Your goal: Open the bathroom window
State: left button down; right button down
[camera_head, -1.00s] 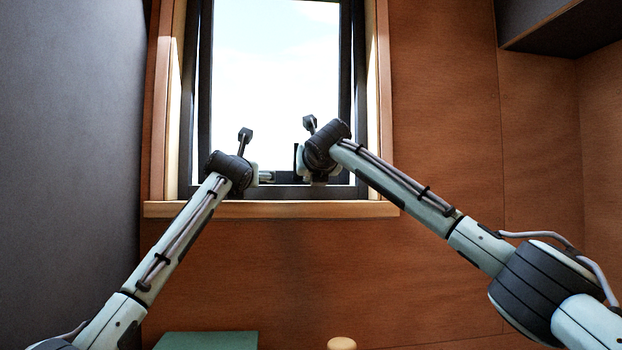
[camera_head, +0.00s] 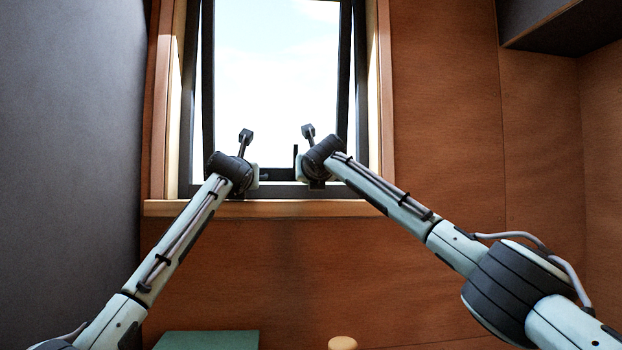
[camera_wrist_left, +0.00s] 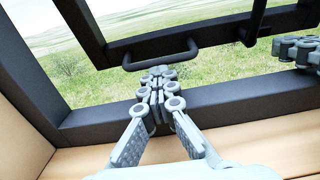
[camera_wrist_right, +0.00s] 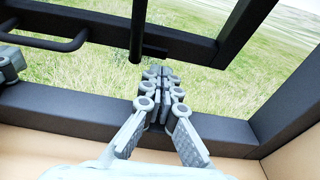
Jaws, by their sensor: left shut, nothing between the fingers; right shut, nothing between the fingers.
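The dark-framed window sash (camera_head: 347,80) is tilted outward at the bottom. Grass shows through the gap between its lower rail (camera_wrist_left: 215,39) and the fixed frame (camera_wrist_left: 235,108). A U-shaped handle (camera_wrist_left: 163,56) is on the lower rail, just beyond my left gripper (camera_wrist_left: 158,75); I cannot tell if they touch. My left gripper is shut and empty, reaching over the frame. My right gripper (camera_wrist_right: 158,76) is shut and empty, over the frame's right part, near a dark upright bar (camera_wrist_right: 137,32) on the rail. In the head view my wrists hide both sets of fingertips.
A wooden sill (camera_head: 275,208) runs below the window. A dark wall (camera_head: 70,150) is close on the left, and wood panelling (camera_head: 445,120) is on the right. A green surface (camera_head: 207,340) and a round wooden knob (camera_head: 342,343) show low in front.

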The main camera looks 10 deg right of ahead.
pick_arm(q)
jog(key=c, duration=2.2)
grip_release()
jog(key=shift+r, duration=0.15)
jog(key=o, duration=2.2)
